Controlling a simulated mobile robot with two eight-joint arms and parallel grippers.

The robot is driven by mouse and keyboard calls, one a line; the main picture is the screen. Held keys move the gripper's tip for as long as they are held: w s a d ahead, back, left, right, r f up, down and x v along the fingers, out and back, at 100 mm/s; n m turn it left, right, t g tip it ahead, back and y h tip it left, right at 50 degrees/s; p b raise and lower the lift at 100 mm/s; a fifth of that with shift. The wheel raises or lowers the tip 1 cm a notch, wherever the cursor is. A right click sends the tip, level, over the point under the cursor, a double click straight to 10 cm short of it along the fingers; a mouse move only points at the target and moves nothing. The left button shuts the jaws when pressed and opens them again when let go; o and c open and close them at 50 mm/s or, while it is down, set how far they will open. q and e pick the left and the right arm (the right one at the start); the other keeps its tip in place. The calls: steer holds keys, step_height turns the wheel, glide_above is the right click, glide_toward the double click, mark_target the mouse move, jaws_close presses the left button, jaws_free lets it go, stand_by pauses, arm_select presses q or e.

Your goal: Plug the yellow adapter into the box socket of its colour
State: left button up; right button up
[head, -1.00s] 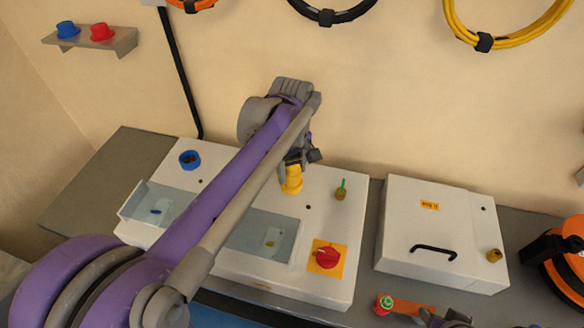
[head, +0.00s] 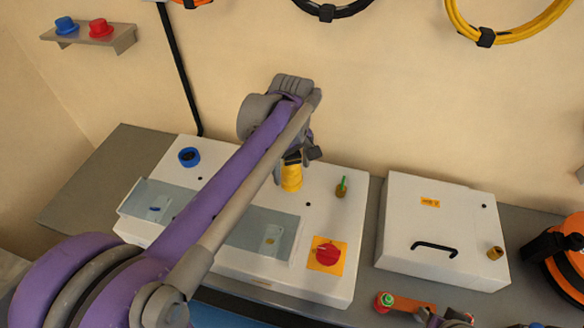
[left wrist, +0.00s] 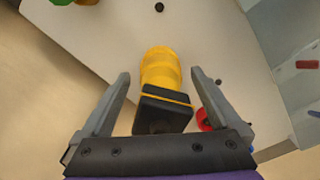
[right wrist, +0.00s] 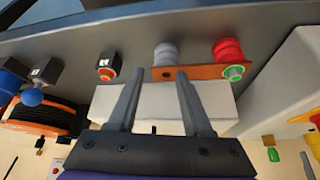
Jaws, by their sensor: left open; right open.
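The yellow adapter (head: 291,178) stands upright on the white box (head: 320,208), apparently seated at a yellow socket; the joint between them cannot be made out. The left wrist view shows its yellow round body (left wrist: 160,68) and black square end (left wrist: 162,110), the black end nearest me. My left gripper (head: 290,158) is above the adapter. Its open fingers (left wrist: 160,82) stand on either side of the adapter, with gaps visible. My right gripper (right wrist: 155,75) is open and empty, away from the box.
A blue socket (head: 189,157), a red rotary switch (head: 327,254) and a brass fitting with a green tip (head: 341,188) are on the box. A closed white cabinet (head: 440,220) stands to the right. A copper bar (right wrist: 190,72) with red and grey posts lies beyond my right fingers.

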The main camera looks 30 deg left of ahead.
arm_select(q)
step_height(320, 180, up, 10)
steer(key=shift+s+r+p, duration=0.1)
steer(key=shift+p, duration=0.2)
stand_by(0.5)
